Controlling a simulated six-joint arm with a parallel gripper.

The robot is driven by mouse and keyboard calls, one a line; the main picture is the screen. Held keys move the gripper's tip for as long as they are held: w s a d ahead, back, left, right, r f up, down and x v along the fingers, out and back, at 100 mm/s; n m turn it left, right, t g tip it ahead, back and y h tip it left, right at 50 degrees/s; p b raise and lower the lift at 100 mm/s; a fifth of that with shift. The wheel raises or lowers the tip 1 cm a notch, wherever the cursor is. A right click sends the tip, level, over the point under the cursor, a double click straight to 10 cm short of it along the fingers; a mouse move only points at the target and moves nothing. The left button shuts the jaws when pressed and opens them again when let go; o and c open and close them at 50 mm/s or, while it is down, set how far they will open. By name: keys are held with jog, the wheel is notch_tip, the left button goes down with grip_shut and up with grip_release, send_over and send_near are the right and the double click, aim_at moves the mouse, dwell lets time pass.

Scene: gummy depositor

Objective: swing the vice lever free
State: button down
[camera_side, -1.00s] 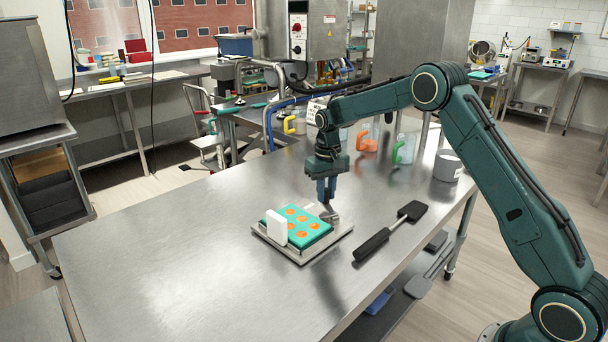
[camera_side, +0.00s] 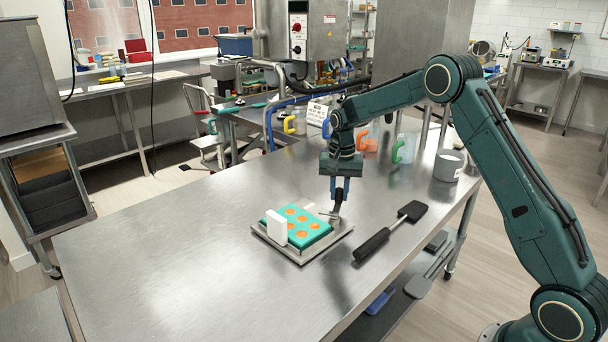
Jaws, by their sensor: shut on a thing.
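A teal mould (camera_side: 318,232) with several orange filled cavities lies on a steel vice plate (camera_side: 301,258) on the bench. A white upright block (camera_side: 276,227) stands at the mould's left side. The vice lever (camera_side: 338,201) rises at the back right of the plate, with a dark handle above metal parts (camera_side: 329,215). My gripper (camera_side: 341,197) points down over the plate's back right corner, its blue fingers shut on the lever's dark handle. The fingers hide part of the handle.
A black spatula (camera_side: 376,243) lies just right of the plate. The bench's left side (camera_side: 170,240) is clear.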

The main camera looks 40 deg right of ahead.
aim_at(340, 189)
jog(key=c, duration=1.3)
grip_release()
jog(key=shift+r, duration=0.15)
notch_tip(340, 189, up, 14)
jog(key=shift+f, duration=0.2)
jog(key=shift+s, duration=0.1)
